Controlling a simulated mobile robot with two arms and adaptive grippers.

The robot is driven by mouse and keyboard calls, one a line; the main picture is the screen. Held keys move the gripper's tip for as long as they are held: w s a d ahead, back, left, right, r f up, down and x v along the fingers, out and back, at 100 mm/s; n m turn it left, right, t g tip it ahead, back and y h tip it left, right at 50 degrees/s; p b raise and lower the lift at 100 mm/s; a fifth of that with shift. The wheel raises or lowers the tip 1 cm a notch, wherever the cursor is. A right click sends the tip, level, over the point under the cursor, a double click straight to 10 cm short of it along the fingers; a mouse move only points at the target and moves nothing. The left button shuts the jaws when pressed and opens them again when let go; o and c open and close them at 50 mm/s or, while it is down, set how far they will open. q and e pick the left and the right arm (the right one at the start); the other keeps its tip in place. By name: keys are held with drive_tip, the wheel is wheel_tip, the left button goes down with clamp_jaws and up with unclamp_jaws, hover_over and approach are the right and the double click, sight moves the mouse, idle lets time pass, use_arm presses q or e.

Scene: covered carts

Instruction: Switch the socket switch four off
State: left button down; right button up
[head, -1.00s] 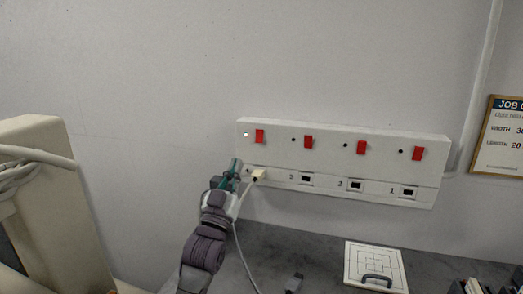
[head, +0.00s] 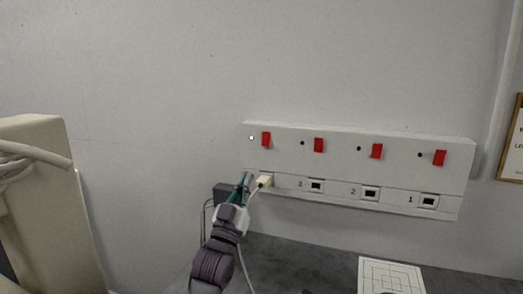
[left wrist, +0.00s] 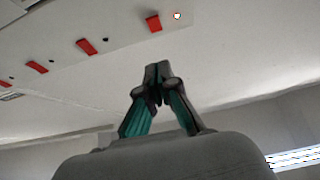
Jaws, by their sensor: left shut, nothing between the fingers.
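A white socket panel (head: 340,171) on the wall carries a row of red switches. Switch four (head: 266,139) is the leftmost, and the indicator beside it (head: 251,138) is lit white; the other indicators are dark. A pale plug (head: 265,181) with a cable sits in the socket below switch four. My left gripper (head: 246,175) is shut and empty, below and left of switch four and just left of the plug. In the left wrist view, switch four (left wrist: 153,21) shows beyond the shut fingertips (left wrist: 157,72), apart from them. My right gripper is not in view.
A grey surface (head: 315,265) lies below the panel, with a white board (head: 391,277) on it. A beige cart part with coiled cable (head: 35,165) stands at the left. A framed sign (head: 512,140) hangs at the right. The wall above the panel is clear.

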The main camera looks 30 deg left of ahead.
sight(265, 141)
use_arm(q)
drive_tip(key=p+x, duration=0.1)
drive_tip(key=x, duration=0.3)
drive_tip(key=f+p+x, duration=0.1)
drive_tip(key=x, duration=0.2)
drive_tip(key=w+p+x, duration=0.1)
drive_tip(key=x, duration=0.3)
drive_tip(key=shift+w+a, duration=0.2)
drive_tip(key=shift+w+a+f, duration=0.15)
drive_tip(key=shift+w+f, duration=0.1)
drive_tip(key=shift+w, duration=0.45)
drive_tip(key=shift+f, duration=0.15)
drive_tip(key=b, duration=0.3)
drive_tip(key=shift+w+a+f+t, duration=0.1)
drive_tip(key=shift+w+f+t, duration=0.1)
drive_tip(key=shift+f+t, duration=0.2)
drive_tip(key=shift+w+r+p, duration=0.1)
drive_tip(key=shift+r+p, duration=0.2)
drive_tip(key=shift+r, duration=0.15)
drive_tip(key=shift+f, duration=0.1)
